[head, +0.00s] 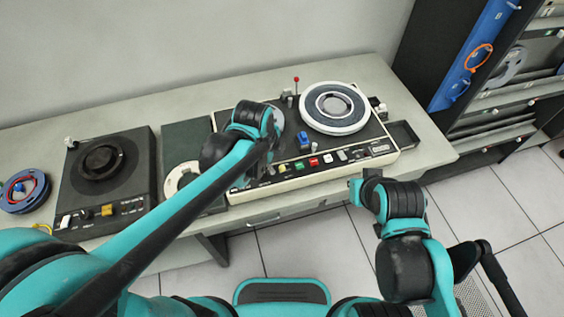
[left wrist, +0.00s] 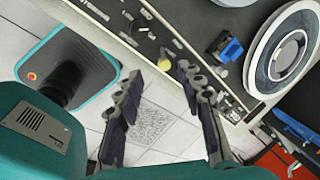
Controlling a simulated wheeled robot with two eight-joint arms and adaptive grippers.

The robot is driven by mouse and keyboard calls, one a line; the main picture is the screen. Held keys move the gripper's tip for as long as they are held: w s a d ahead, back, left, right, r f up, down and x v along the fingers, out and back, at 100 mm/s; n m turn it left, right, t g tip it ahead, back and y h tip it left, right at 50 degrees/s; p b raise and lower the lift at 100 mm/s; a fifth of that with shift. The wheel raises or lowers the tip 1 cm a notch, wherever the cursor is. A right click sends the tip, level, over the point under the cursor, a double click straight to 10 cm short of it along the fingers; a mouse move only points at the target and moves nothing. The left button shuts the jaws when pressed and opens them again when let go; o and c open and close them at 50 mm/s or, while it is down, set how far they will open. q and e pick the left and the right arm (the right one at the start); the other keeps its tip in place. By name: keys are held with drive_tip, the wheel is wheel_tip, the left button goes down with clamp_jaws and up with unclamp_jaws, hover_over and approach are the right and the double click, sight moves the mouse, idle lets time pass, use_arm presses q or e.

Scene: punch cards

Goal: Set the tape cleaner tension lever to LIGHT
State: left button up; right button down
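A beige-framed tape machine (head: 285,180) with a dark top stands on the desk, a large reel (head: 333,107) at its right. A thin upright lever with a red ball tip (head: 296,80) stands at its back edge. I cannot read LIGHT or any tension label. My left arm reaches over the machine's left part, and its wrist hides the fingers in the head view.
A second dark machine (head: 85,170) with a yellow knob (head: 106,210) stands at the left, and a blue reel (head: 24,190) lies beyond it. A black tray (head: 402,135) is at the right. A blue part (left wrist: 225,47) shows near the reel in the left wrist view.

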sight(282, 167)
use_arm(q)
drive_tip(key=f+b, duration=0.1)
drive_tip(key=f, duration=0.1)
drive_tip(key=w+d+f+m+b, duration=0.1)
drive_tip(key=f, duration=0.2)
drive_tip(key=w+d+f+m+b, duration=0.1)
drive_tip(key=f, duration=0.2)
drive_tip(key=shift+w+d+f, duration=0.1)
drive_tip(key=shift+d, duration=0.1)
clamp_jaws()
